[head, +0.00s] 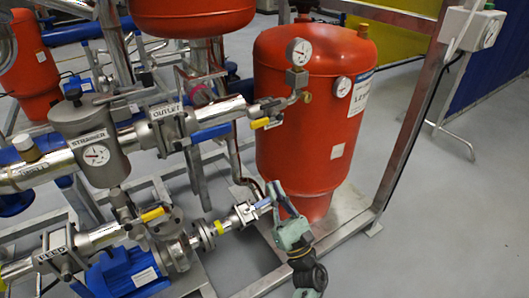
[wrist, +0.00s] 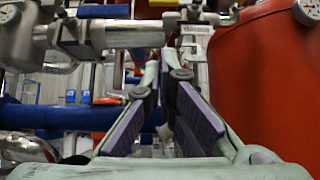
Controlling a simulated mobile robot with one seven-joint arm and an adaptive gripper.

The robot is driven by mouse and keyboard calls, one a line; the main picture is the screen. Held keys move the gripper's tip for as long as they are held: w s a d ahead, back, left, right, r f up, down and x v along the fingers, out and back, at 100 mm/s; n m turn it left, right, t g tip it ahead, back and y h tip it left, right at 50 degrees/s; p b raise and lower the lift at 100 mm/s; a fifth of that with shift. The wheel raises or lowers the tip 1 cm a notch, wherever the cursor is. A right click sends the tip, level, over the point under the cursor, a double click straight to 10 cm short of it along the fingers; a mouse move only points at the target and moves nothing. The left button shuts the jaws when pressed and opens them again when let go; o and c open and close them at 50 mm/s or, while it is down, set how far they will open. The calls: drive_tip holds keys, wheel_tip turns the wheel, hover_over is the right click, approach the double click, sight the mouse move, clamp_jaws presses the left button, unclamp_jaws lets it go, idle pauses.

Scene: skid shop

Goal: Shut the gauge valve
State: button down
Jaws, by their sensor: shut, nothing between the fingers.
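A round dial gauge (head: 299,52) stands on a grey fitting at the end of the outlet pipe, in front of the red tank (head: 310,115). A grey block (head: 296,77) sits just under the dial. A yellow lever (head: 259,123) hangs near the pipe end to its left. No label shows which part is the gauge valve. My gripper (head: 275,194) is low in front of the red tank, below the gauge and lever and apart from them. In the wrist view my gripper (wrist: 168,68) has its fingers angled together at the tips, shut and empty.
A lower pipe (head: 240,215) with flanges ends close to my gripper's left. A blue pump (head: 123,273) and a strainer (head: 92,150) are further left. A steel frame post (head: 410,115) rises at the right. Grey floor (head: 440,225) is clear at the lower right.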

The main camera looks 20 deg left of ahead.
sight(268, 120)
drive_tip(key=s+d+r+p+x, duration=0.1)
drive_tip(key=p+x, duration=0.5)
drive_tip(key=x, duration=0.6)
drive_tip(key=shift+r+p, duration=0.3)
drive_tip(key=shift+r, duration=0.55)
drive_tip(key=shift+m+t+h, duration=0.3)
drive_tip(key=shift+m+t, duration=0.1)
drive_tip(key=shift+m, duration=0.1)
drive_tip(key=shift+s+r+m+t+h+b, duration=0.15)
drive_tip(key=shift+m+t+h+b, duration=0.2)
drive_tip(key=shift+m, duration=0.25)
